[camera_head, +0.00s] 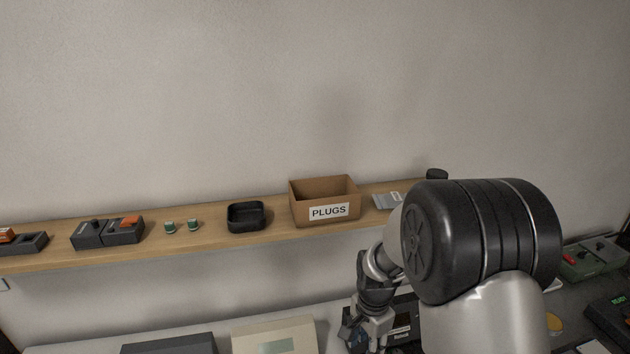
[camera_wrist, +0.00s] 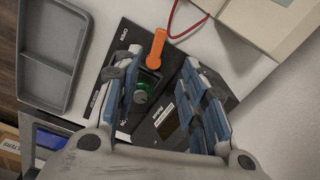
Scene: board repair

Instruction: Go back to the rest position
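My gripper (camera_wrist: 162,78) is open in the wrist view, with a clear gap between its blue-padded fingers. It is over a black board (camera_wrist: 168,124) with white lettering. A green round part (camera_wrist: 142,96) and an orange lever (camera_wrist: 155,48) on the board show between the fingers, and neither finger is seen closed on them. How far the fingertips are above the board is hard to tell. In the head view my gripper (camera_head: 366,332) is low, beneath the shelf, partly hidden by my arm.
A wooden shelf (camera_head: 270,236) holds a PLUGS box (camera_head: 299,207), a black tray (camera_head: 246,228), small green parts (camera_head: 181,226) and dark modules (camera_head: 90,240). A grey tray (camera_wrist: 46,88), a red cable (camera_wrist: 172,18) and a beige case (camera_wrist: 244,30) surround the board. A green device (camera_head: 592,262) is at right.

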